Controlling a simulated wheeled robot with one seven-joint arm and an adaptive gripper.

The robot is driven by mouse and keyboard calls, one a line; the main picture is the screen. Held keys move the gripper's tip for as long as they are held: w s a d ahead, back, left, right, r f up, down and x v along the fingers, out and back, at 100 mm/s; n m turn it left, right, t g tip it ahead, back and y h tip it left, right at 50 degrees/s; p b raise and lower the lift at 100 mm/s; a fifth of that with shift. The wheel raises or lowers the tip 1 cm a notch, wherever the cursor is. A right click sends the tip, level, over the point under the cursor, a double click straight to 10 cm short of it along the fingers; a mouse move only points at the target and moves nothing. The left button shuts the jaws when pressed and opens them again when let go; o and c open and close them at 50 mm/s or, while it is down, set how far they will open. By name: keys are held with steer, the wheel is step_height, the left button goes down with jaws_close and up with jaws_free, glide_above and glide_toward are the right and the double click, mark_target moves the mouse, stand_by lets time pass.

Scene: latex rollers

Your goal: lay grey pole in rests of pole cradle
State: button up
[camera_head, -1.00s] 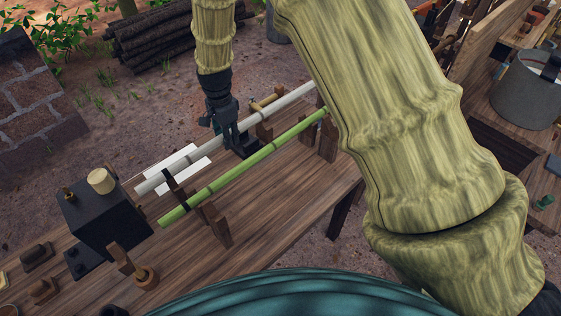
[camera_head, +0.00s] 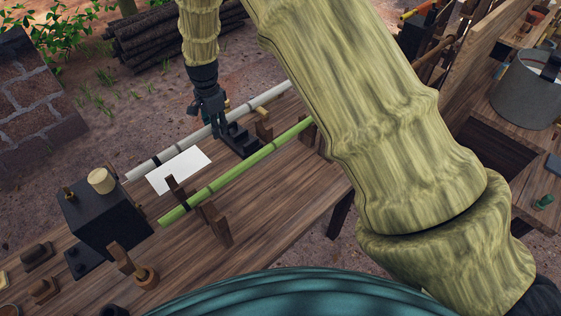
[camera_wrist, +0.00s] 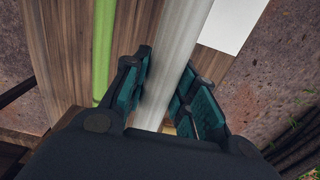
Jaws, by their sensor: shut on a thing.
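The grey pole (camera_head: 160,160) is held by my gripper (camera_head: 214,128) near the back edge of the bench, slanting from lower left to upper right. In the wrist view, the grey pole (camera_wrist: 178,50) runs between the two teal finger pads of my gripper (camera_wrist: 168,98), which is shut on it. Wooden uprights, which look like the pole cradle (camera_head: 217,224), stand on the bench beside a green pole (camera_head: 240,169). The green pole lies along these uprights, nearer the front than the grey pole and roughly parallel to it. The grey pole's contact with any rest cannot be told.
A white sheet (camera_head: 182,172) lies on the wooden bench (camera_head: 262,212) between the poles. A black box (camera_head: 100,218) with a pale cylinder on top stands near the left ends of the poles. A black block (camera_head: 240,142) sits close to my gripper.

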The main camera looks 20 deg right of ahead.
steer(key=shift+w+a, duration=0.3)
steer(key=shift+w, duration=0.5)
steer(key=shift+w+a, duration=0.25)
steer(key=shift+w, duration=0.5)
steer(key=shift+f+b, duration=3.55)
steer(key=shift+f, duration=4.4)
steer(key=shift+f+b, duration=0.65)
steer(key=shift+f, duration=0.7)
steer(key=o, duration=1.1)
